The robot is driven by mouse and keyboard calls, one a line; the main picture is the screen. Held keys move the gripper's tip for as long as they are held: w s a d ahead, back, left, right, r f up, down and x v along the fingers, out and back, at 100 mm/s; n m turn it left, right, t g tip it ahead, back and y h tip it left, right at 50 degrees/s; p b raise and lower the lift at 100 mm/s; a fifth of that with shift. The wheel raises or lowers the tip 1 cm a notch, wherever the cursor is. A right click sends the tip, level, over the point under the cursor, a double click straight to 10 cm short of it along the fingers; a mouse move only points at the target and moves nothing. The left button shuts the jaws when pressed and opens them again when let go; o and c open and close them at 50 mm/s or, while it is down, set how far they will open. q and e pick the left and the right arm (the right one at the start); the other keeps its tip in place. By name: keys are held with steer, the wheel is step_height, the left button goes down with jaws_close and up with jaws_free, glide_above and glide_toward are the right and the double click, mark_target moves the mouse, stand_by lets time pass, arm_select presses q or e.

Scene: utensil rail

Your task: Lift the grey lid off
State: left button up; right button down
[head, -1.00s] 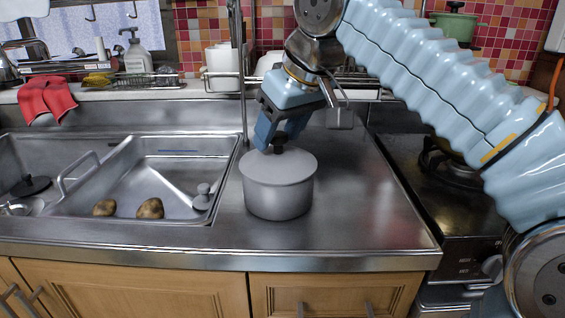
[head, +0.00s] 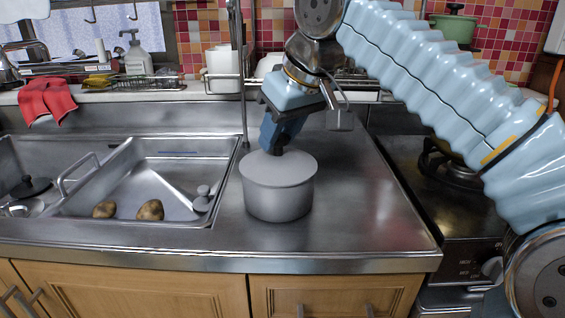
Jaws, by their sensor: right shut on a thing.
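A grey pot (head: 278,201) stands on the steel counter to the right of the sink. The grey lid (head: 262,170) lies on top of the pot, and I see no clear gap between them. My right gripper (head: 278,146) comes down from above and is shut on the lid's dark knob, which is mostly hidden between the fingers. My left gripper is not in view.
The sink (head: 165,165) at left holds two potatoes (head: 150,209). A red cloth (head: 47,99) hangs at the back left. A stove (head: 455,195) is at right. The counter (head: 375,205) right of the pot is clear.

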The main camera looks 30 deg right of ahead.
mark_target(280, 136)
steer(key=shift+r+p, duration=0.6)
steer(key=shift+r, duration=0.15)
steer(key=shift+r+p, duration=0.3)
steer(key=shift+r, duration=2.45)
